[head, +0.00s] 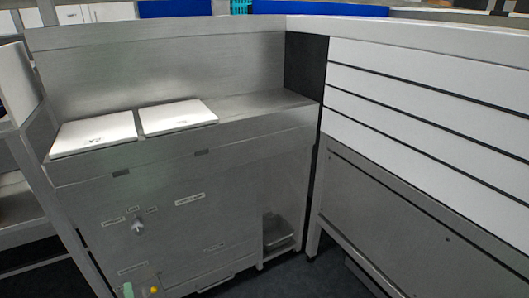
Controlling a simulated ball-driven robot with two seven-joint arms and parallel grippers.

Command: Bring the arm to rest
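Neither of my arms and neither gripper shows in the head view. A steel counter (255,110) with a tall back panel fills the left and middle. Two flat white panels (95,132) lie side by side on its top at the left. No dates are visible.
A white slatted unit (430,100) with a grey lower panel stands at the right. The counter front bears a knob (138,227), labels and a green and yellow item (153,290) low down. A small open recess (277,232) sits near the corner. Dark floor (300,275) shows below.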

